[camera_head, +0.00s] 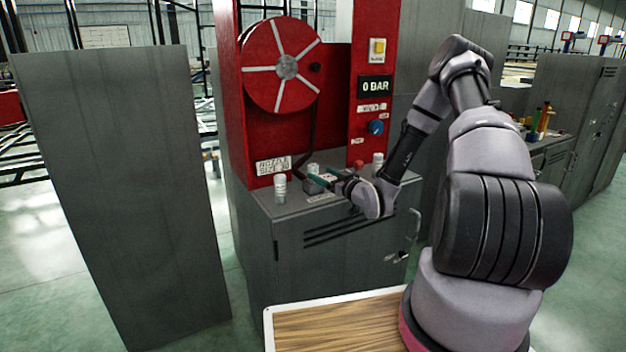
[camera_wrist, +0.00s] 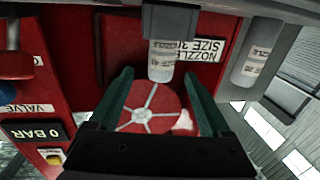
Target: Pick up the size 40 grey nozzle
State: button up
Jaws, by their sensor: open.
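Three pale grey-white nozzles stand on the cabinet top in the head view: a left one (camera_head: 280,189), a middle one (camera_head: 313,171) and a right one (camera_head: 377,161). Their size labels are too small to read, so I cannot tell which is size 40. My gripper (camera_head: 318,180) is open at the middle nozzle, with its green fingers pointing toward it. In the wrist view, one nozzle (camera_wrist: 162,62) shows between the spread fingers of my gripper (camera_wrist: 158,76), with a dark block (camera_wrist: 170,22) at its base. Another nozzle (camera_wrist: 251,65) stands outside the fingers, to the right.
The grey cabinet (camera_head: 330,255) carries a red panel with a hose reel (camera_head: 282,65), a "0 BAR" display (camera_head: 376,86) and a blue knob (camera_head: 376,127). A nozzle size sign (camera_head: 273,165) is behind the left nozzle. A tall grey cabinet (camera_head: 120,190) stands left.

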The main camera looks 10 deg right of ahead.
aim_at(317, 170)
jog(key=x, duration=0.5)
jog(key=shift+w+a+r, duration=0.1)
jog(key=shift+w+r, duration=0.05)
jog(key=shift+r, duration=0.15)
grip_shut()
